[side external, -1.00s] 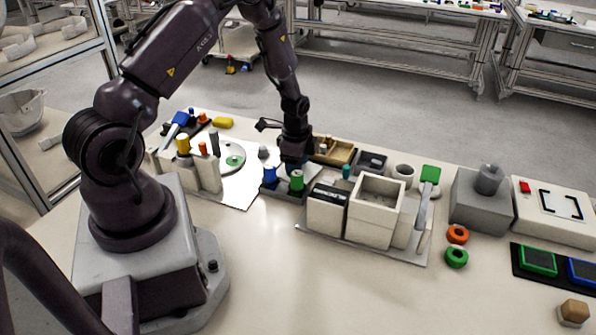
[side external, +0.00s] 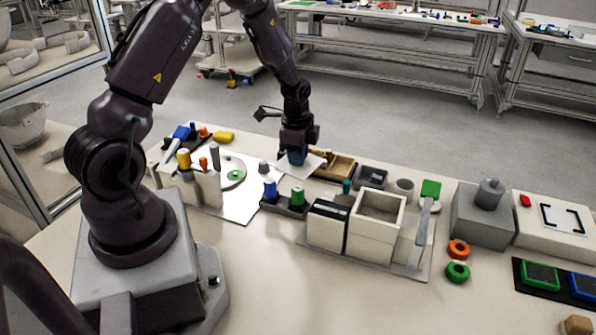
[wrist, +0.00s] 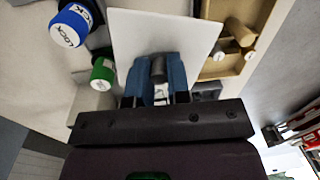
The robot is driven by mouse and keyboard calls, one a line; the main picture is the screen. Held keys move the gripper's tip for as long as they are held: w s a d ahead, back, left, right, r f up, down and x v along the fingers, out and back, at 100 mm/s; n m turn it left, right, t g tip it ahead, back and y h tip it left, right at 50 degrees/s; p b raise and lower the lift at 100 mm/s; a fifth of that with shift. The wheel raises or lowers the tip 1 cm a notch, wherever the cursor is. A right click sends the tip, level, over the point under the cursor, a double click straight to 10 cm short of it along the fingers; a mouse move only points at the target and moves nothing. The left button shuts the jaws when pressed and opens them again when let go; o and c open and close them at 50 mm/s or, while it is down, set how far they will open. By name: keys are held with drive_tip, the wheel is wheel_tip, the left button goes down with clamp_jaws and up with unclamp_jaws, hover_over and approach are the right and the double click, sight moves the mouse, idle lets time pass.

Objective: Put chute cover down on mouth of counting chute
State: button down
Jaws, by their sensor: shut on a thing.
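The chute cover (wrist: 200,35) is a thin, flat white plate with a grey knob (wrist: 158,69) on top. My gripper (wrist: 158,92) has blue fingers and is shut on that knob. In the side external view, the plate (side external: 312,163) hangs below my gripper (side external: 297,160), behind the blue and green-capped pieces and beside the tan tray. An open-topped white box (side external: 357,240) stands to the right and nearer the camera. It looks like the counting chute, but I cannot be sure. Its mouth is uncovered, and the cover is apart from it.
A blue-capped piece (side external: 270,192) and a green-capped piece (side external: 298,197) stand close to the plate. The tan tray (side external: 345,165) holds small pieces. A dark-topped box (side external: 325,232) adjoins the white box. Orange (side external: 458,249) and green rings (side external: 457,272) lie right.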

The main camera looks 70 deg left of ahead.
drive_tip(key=r, duration=0.1)
drive_tip(key=w+d+r, duration=0.1)
drive_tip(key=r, duration=0.2)
drive_tip(key=shift+w+d+r, duration=0.2)
drive_tip(key=w+d+r+m, duration=0.1)
drive_tip(key=d+r+m, duration=0.4)
drive_tip(key=d+r, duration=0.55)
drive_tip(key=s+d+r+m, duration=0.3)
drive_tip(key=s+d+m, duration=0.6)
drive_tip(key=d+m, duration=0.15)
hover_over(382, 193)
drive_tip(key=s+d, duration=0.3)
wheel_tip(382, 193, down, 10)
drive_tip(key=shift+w+f+g+h, duration=0.1)
drive_tip(key=shift+f+g+h, duration=0.1)
drive_tip(key=shift+f, duration=0.7)
drive_tip(key=shift+w+f+g+h, duration=0.1)
drive_tip(key=shift+f+h, duration=0.1)
drive_tip(key=shift+f, duration=0.65)
drive_tip(key=shift+f, duration=0.1)
